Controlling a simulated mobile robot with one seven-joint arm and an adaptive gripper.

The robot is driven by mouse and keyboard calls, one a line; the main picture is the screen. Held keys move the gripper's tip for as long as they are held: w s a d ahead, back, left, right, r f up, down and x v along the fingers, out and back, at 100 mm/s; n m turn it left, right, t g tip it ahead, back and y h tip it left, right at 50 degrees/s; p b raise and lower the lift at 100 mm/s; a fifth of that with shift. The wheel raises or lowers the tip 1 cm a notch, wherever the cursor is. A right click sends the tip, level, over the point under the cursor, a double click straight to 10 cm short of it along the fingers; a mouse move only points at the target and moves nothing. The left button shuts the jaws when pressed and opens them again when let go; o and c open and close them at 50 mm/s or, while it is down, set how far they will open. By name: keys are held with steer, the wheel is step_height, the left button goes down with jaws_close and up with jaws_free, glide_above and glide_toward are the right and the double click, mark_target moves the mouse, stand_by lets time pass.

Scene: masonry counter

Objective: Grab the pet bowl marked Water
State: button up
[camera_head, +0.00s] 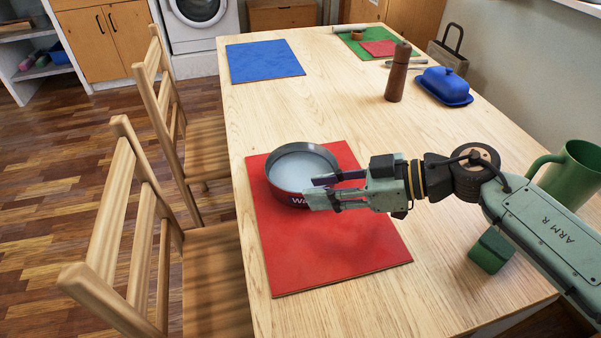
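The pet bowl (301,160) is dark-rimmed with a pale grey inside and sits upright on the red placemat (330,248) at the left side of the table. White letters beginning "Wa" show on its dark outer wall; my gripper hides the rest. My gripper (318,189) comes in from the right, its two fingers spread apart at the bowl's near right side. One finger lies over the rim and the other is outside the wall, in front of the letters. I cannot tell whether either finger touches the bowl.
A brown pepper mill (396,76) and a blue butter dish (445,86) stand farther back. A green mug (573,172) and a green block (491,250) are at the right near my arm. Wooden chairs (120,220) line the left edge. The table's middle is clear.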

mark_target(295, 191)
steer(key=p+x, duration=0.1)
steer(key=x, duration=0.5)
steer(key=shift+w+f+p, duration=0.25)
steer(key=shift+w+p, duration=0.05)
steer(key=shift+p, duration=0.05)
steer(key=shift+c, duration=0.3)
jaws_close()
